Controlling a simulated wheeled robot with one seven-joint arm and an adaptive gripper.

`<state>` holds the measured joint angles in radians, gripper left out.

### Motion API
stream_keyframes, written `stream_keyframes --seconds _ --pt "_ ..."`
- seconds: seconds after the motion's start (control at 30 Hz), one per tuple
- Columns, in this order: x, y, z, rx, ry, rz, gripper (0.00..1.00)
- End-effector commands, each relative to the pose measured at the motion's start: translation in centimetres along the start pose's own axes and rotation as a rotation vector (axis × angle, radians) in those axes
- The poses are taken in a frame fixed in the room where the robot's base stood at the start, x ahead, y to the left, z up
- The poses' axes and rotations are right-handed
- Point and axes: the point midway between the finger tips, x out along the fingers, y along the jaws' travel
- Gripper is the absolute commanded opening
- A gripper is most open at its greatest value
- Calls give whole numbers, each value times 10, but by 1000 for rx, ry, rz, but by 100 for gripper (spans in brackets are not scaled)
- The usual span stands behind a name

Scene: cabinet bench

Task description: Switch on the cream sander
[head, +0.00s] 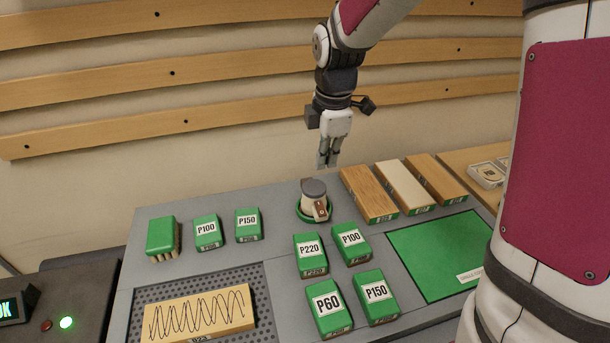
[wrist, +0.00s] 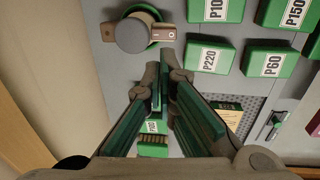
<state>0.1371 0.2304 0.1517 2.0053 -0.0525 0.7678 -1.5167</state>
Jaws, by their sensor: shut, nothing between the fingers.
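The cream sander (head: 309,203) stands upright on a round green base at the back middle of the bench, with a grey top knob. A brown switch plate (head: 321,209) is on its front right side; in the wrist view this plate (wrist: 168,33) shows a small light mark beside the grey knob (wrist: 131,34). I cannot tell the switch's state. My gripper (head: 327,165) points down, shut and empty, above and slightly right of the sander, apart from it. In the wrist view the gripper's fingertips (wrist: 166,70) are below the switch plate in the picture.
Green labelled blocks, including P220 (head: 311,257), stand in front of the sander. Wooden boards (head: 368,194) lie to its right, near a green mat (head: 440,255). A scribbled board (head: 198,315) lies front left.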

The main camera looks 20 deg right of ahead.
Motion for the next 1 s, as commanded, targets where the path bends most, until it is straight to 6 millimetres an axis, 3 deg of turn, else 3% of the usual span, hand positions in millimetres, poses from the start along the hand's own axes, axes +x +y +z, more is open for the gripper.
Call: stream_keyframes --seconds 0.53,1.0 --pt "12 1 0 -12 1 -4 0" --pt "98 0 0 -12 1 -7 0"
